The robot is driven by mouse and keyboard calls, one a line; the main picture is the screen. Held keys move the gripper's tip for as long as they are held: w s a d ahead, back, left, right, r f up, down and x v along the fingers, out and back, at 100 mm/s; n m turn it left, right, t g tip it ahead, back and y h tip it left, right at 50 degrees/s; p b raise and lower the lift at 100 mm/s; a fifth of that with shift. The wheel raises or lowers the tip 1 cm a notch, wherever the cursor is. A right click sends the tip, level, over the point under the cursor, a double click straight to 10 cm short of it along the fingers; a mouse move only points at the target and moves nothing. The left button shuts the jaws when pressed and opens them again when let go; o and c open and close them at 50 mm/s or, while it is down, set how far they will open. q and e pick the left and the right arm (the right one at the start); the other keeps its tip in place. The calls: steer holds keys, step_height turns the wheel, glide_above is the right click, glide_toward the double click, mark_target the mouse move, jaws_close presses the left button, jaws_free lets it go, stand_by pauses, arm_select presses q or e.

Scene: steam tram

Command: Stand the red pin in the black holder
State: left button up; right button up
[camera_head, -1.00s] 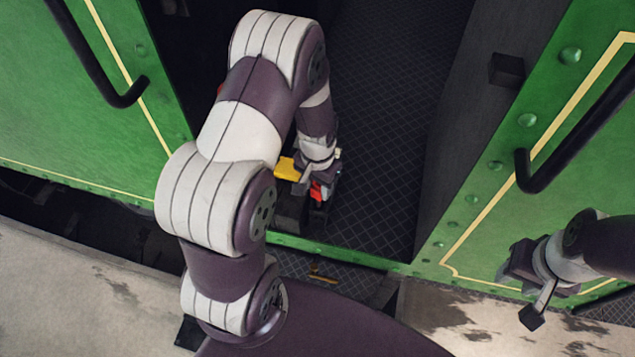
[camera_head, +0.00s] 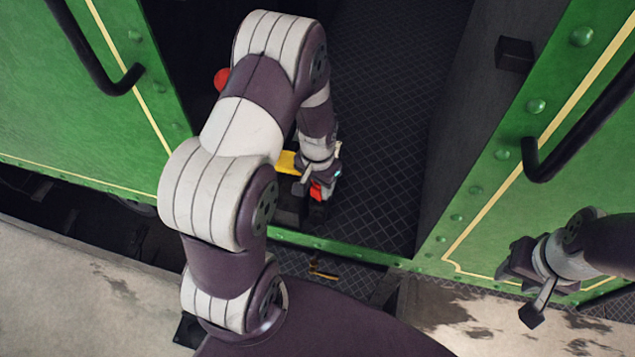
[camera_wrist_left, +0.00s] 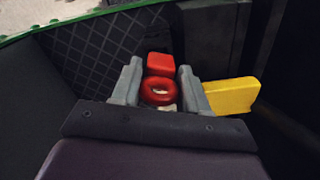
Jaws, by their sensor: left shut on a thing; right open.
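The red pin (camera_head: 317,191) shows in the head view as a small patch of red at my left gripper (camera_head: 319,184). In the left wrist view the red pin (camera_wrist_left: 158,92) has a ring-shaped part between the two grey fingers of my left gripper (camera_wrist_left: 157,88), with a blocky red part just beyond. My left gripper is shut on it. A dark block (camera_head: 288,209) beside the gripper may be the black holder; I cannot tell whether the pin touches it. The pin's lower end is hidden. My right gripper (camera_head: 523,289) is open and empty at the right, outside the green tram side.
A yellow piece (camera_head: 287,162) sits close beside my left gripper; it also shows in the left wrist view (camera_wrist_left: 232,96). A red ball (camera_head: 222,79) lies behind my left arm. Green side panels (camera_head: 590,90) with black handrails flank the doorway.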

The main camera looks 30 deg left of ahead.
arm_select(q)
steer(key=shift+f+b, duration=0.35)
steer(key=shift+f, duration=0.25)
steer(key=o, duration=1.3)
steer(key=shift+c, duration=0.2)
steer(key=shift+w+r, duration=0.1)
steer(key=shift+r, duration=0.3)
step_height(320, 180, up, 12)
steer(key=b, duration=0.2)
steer(key=shift+b, duration=0.35)
